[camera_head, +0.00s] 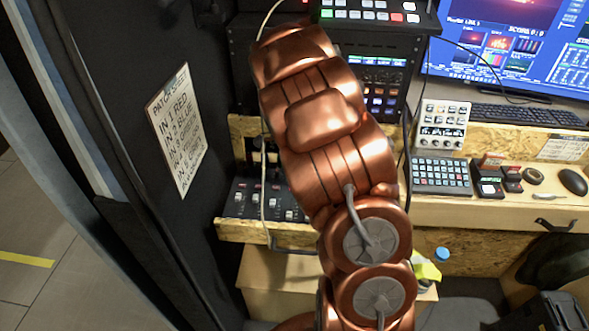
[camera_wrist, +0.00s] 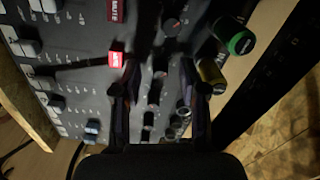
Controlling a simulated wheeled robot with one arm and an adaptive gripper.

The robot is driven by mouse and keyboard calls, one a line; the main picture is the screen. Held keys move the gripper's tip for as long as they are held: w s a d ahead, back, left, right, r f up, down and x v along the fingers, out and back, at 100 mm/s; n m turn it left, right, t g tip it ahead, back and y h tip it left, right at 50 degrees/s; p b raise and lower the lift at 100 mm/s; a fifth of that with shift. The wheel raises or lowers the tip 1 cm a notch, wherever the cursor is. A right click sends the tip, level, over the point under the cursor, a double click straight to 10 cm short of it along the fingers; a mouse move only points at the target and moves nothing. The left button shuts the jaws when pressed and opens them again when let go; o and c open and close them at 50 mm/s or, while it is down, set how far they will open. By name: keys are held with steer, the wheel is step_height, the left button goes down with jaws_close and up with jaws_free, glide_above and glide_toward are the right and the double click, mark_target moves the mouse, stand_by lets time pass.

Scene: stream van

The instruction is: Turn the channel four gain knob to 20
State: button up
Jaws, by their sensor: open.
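In the wrist view my gripper (camera_wrist: 161,88) is open, its two dark fingers pointing at a dark mixer panel (camera_wrist: 85,28). Several small dark knobs (camera_wrist: 153,97) stand in the gap between the fingers. More knobs (camera_wrist: 180,122) sit beside and partly behind the right finger. I cannot read any channel number or gain scale, so I cannot tell which knob is channel four gain. In the head view the mixer (camera_head: 240,203) lies on a wooden shelf at the left. My copper arm covers its right part and hides the gripper.
Green (camera_wrist: 233,36) and yellow (camera_wrist: 211,73) cylindrical parts rise near the right finger. White fader caps (camera_wrist: 31,48) and red buttons (camera_wrist: 116,60) lie to the left. A thin cable (camera_head: 263,150) hangs over the mixer. A keypad (camera_head: 440,176) and monitor (camera_head: 510,45) stand right.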

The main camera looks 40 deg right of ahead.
step_height(320, 180, up, 12)
stand_by(0.7)
stand_by(0.4)
steer(key=s+a+r+n+p, duration=0.1)
steer(key=s+a+n, duration=0.6)
steer(key=s, duration=0.3)
steer(key=s+a+r+n+g+p, duration=0.1)
steer(key=s+a+r+n+p, duration=0.1)
steer(key=s+a+n, duration=0.5)
steer(key=s+a+r+n+p, duration=0.1)
steer(key=s+a+n+p, duration=0.1)
steer(key=s+a+n, duration=0.5)
steer(key=s+n, duration=0.2)
steer(key=s, duration=0.4)
steer(key=shift+s+r+n+g, duration=0.15)
steer(key=shift+s+n+g, duration=0.15)
steer(key=shift+g, duration=0.1)
